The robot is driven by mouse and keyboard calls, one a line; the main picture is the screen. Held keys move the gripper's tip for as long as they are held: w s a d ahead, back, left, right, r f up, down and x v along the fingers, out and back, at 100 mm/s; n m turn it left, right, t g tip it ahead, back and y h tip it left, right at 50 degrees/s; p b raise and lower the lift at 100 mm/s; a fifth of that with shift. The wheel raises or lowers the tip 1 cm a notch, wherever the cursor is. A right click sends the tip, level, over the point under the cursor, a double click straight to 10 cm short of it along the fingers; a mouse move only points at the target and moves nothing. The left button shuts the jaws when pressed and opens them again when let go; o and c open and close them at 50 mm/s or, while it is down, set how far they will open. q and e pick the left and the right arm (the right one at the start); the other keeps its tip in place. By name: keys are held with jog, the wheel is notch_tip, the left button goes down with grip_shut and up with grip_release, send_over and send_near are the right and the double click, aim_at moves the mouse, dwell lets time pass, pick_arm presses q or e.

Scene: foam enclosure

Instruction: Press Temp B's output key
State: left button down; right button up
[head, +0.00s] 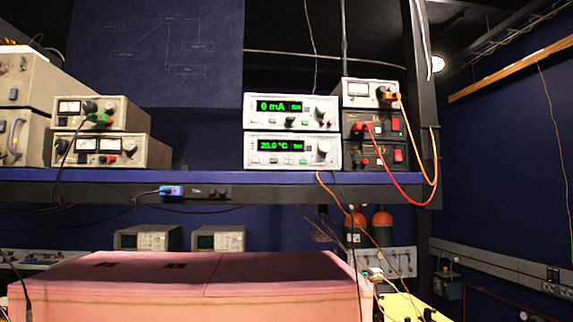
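Two white instruments are stacked on the blue shelf (230,177). The lower instrument (292,151) has a green display (274,146) reading about 25.0 °C, with small keys below it and a round knob (323,148) at its right. The upper instrument (291,112) has a green display (271,106) reading 0 mA, with its own knob (320,114). No label reading Temp B is legible, and I cannot tell which small key is the output key. Neither of my grippers is in this view.
Red-button supply boxes (375,155) with orange and red cables stand right of the stack. Older beige meter units (110,150) stand at the left. A pink foam enclosure (190,280) fills the space below the shelf. The space in front of the stack looks clear.

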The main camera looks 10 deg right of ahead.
grip_shut()
jog(key=shift+d, duration=0.1)
dwell(1.4)
